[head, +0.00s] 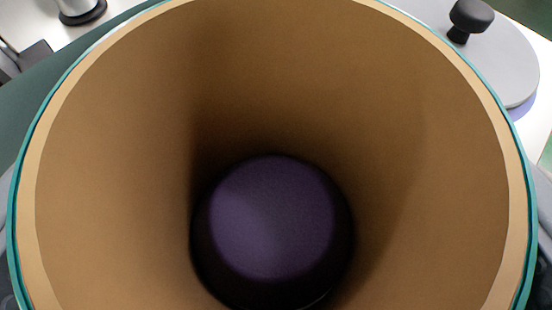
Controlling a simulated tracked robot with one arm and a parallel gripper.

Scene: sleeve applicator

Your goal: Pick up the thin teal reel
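The thin teal reel (523,170) fills most of the head view, seen end-on and very close. It shows as a narrow teal outer layer around a thick-rimmed brown cardboard core. I look down into the hollow core. Pale grey parts of my gripper (274,212) show at the left and right picture edges, one on each side of the reel. The reel's rim hides most of them. I cannot tell whether they press on the reel or stand just clear of it. The reel's lower end and what it rests on are hidden.
A purple surface (272,217) shows through the bottom of the core. A light grey disc with a black knob (471,17) is at the upper right. A dark-based metal post (80,10) stands at the upper left. A dark green surface (25,110) lies at the left.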

